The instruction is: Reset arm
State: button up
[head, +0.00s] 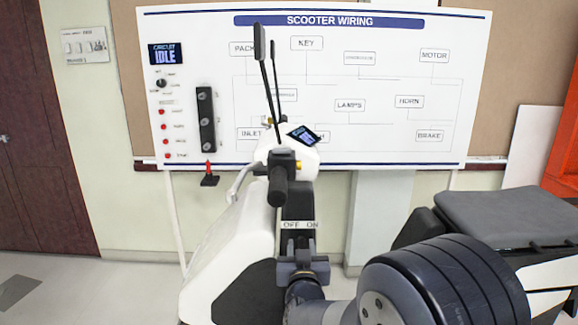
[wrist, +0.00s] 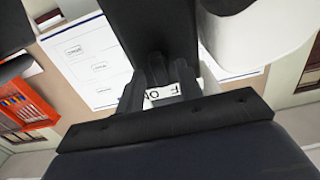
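The white scooter (head: 235,240) stands in the middle of the head view with its handlebar and mirrors up. A white OFF/ON label (head: 300,225) is on its dark front column, and it shows upside down in the wrist view (wrist: 165,93). My gripper (head: 297,246) is just below the label, its fingers apart and pointing at the column. In the wrist view my gripper (wrist: 167,85) has a gap between its fingers, with the label behind. A dark part near the gap hides some of the label. I cannot tell whether the fingers touch anything.
A SCOOTER WIRING board (head: 390,95) hangs behind, with a display (head: 165,54) reading CIRCUIT IDLE and red indicators. A small dashboard screen (head: 303,134) is lit. The grey seat (head: 505,213) is at right. Open floor (head: 90,285) lies at left.

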jog(key=shift+s+m, duration=0.1)
jog(key=shift+m, duration=0.7)
jog(key=shift+n, duration=0.3)
